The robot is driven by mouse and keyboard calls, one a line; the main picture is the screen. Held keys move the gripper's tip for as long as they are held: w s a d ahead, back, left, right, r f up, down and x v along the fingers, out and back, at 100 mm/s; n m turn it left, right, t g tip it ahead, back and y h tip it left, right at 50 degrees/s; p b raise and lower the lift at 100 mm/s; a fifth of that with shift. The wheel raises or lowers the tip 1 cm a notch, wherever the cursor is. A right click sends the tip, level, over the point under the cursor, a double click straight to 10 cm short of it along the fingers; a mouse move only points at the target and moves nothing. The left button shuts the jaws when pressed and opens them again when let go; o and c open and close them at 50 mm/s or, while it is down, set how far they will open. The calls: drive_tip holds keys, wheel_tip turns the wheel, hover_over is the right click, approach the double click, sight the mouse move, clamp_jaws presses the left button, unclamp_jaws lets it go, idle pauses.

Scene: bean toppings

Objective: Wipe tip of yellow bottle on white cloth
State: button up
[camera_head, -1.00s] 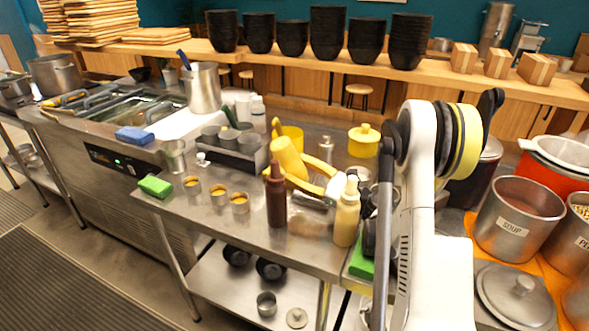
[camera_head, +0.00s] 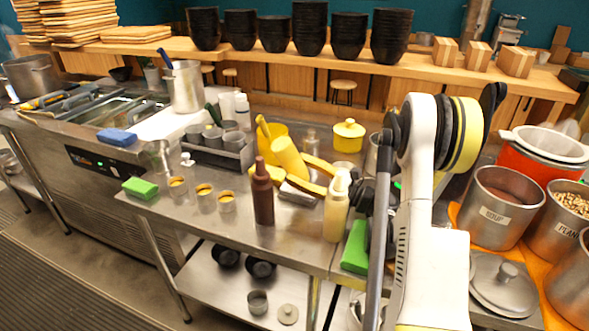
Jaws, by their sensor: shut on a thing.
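The yellow bottle (camera_head: 336,212) is pale yellow with a narrow tip. It is upright at the front right of the steel table (camera_head: 290,246), tip up. My gripper (camera_head: 359,198) is dark and partly hidden behind my arm. It is at the bottle's right side and is shut on it. The fingers' contact is too small to see clearly, and I cannot tell whether the bottle's base touches the table. I cannot make out a white cloth for certain; a small grey-white piece (camera_head: 299,193) lies left of the bottle, among yellow items.
A dark red bottle (camera_head: 263,195) stands to the left. Beyond it are several small cups (camera_head: 204,196) and a green sponge (camera_head: 140,188). A yellow pitcher (camera_head: 289,158) and a yellow lidded pot (camera_head: 348,136) stand behind. Another green block (camera_head: 355,247) is near the right edge.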

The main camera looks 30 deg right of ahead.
drive_tip(key=shift+d+r+p, duration=0.15)
drive_tip(key=shift+r+p, duration=0.4)
drive_tip(key=shift+r, duration=0.15)
drive_tip(key=shift+r+p, duration=1.35)
drive_tip(key=shift+r, duration=0.95)
